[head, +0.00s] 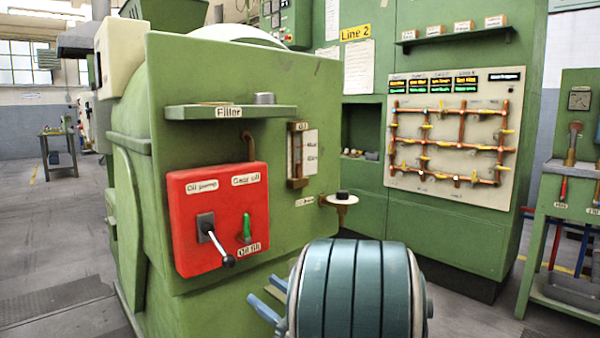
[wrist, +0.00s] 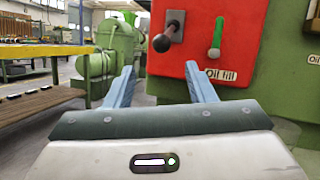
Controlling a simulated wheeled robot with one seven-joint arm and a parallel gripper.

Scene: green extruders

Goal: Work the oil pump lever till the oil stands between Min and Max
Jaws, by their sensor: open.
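The red oil pump panel (head: 219,219) is on the front of the green machine. Its oil pump lever (head: 217,242) has a black knob and slants down to the right; in the wrist view the lever's knob (wrist: 162,43) shows up close. A green-handled lever (head: 246,228) sits to its right above the "Oil fill" label. The oil gauge (head: 298,156) with Max and Min marks is up to the right; its oil level is too small to read. My gripper (head: 273,297) is open and empty, below and right of the lever, apart from it. Its fingers (wrist: 162,85) point toward the panel.
A filler shelf (head: 231,112) juts out above the panel. A pipe board (head: 452,140) stands behind. Open floor (head: 50,230) lies left.

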